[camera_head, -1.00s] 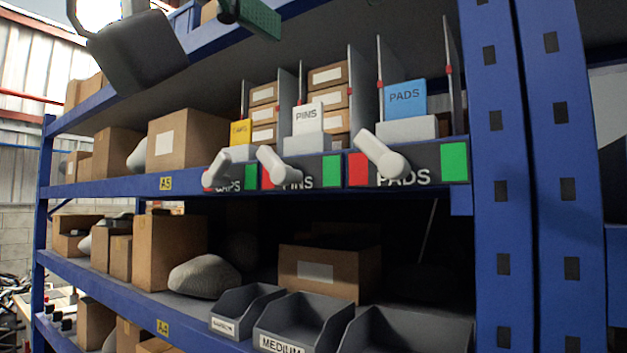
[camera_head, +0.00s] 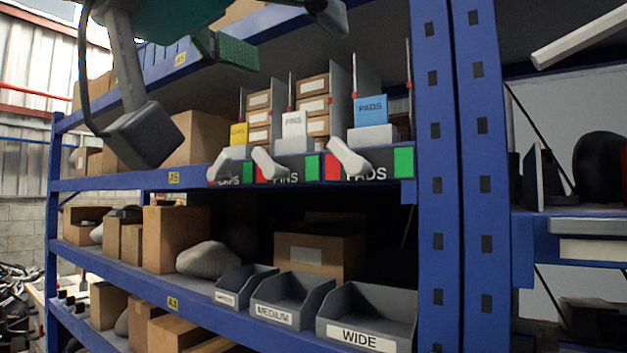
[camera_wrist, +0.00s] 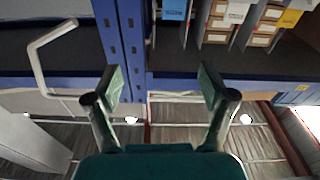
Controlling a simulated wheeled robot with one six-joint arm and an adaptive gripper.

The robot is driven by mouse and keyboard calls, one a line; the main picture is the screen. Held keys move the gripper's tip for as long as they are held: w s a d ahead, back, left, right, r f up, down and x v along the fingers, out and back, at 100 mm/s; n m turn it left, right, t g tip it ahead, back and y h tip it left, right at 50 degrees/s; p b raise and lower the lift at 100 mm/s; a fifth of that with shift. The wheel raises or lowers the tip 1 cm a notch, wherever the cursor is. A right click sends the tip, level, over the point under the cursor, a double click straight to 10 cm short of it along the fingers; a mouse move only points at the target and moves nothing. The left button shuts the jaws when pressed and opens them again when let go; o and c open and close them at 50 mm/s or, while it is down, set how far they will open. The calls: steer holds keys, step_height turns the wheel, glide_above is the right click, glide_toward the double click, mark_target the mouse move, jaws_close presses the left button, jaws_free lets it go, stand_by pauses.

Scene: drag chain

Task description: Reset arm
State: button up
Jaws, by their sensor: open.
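My gripper (camera_head: 280,32) shows at the top of the head view, in front of the upper shelf, with one green-padded finger clear and the other partly cut off by the frame. In the wrist view my gripper (camera_wrist: 162,86) has its two green-padded fingers wide apart, with nothing between them. The wrist view is upside down, and the blue rack upright (camera_wrist: 128,40) and a shelf edge show beyond the fingers. No finger visibly touches the rack.
The rack holds dispensers with white levers, including the PADS lever (camera_head: 347,156) and PINS lever (camera_head: 268,162). Below stand grey bins, including the WIDE bin (camera_head: 368,312). Brown boxes (camera_head: 178,238) fill the left. A blue upright (camera_head: 437,180) stands right of centre.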

steer(key=w+a+f+n+t+y, duration=0.15)
steer(key=w+a+f+n, duration=0.25)
steer(key=w+f, duration=0.6)
steer(key=w+a+f+n+t+y, duration=0.1)
steer(key=w+a+f+n+t, duration=0.4)
steer(key=f, duration=0.8)
steer(key=w+d+f+n+g+y, duration=0.1)
steer(key=d+f+n+y, duration=0.25)
steer(key=f, duration=1.25)
steer(key=w+d+f+n+g+y, duration=0.15)
steer(key=d+f+y, duration=0.3)
steer(key=f, duration=1.15)
steer(key=s+d+f+g+y, duration=0.1)
steer(key=s+d+f, duration=0.65)
steer(key=f, duration=0.35)
steer(key=s+d+f+g+y, duration=0.1)
steer(key=s+d+f+g, duration=0.1)
steer(key=s+d+f, duration=0.6)
steer(key=s+d+f+m, duration=0.1)
steer(key=s+d+m, duration=0.1)
steer(key=s, duration=0.7)
steer(key=s+d+f+m+g+h, duration=0.1)
steer(key=s+d+m, duration=0.1)
steer(key=s, duration=0.8)
steer(key=s+d+f+m+g+h, duration=0.1)
steer(key=s+m, duration=0.3)
steer(key=s, duration=0.5)
steer(key=shift+s+d+f, duration=0.35)
steer(key=shift+d+f, duration=0.2)
steer(key=shift+d, duration=0.3)
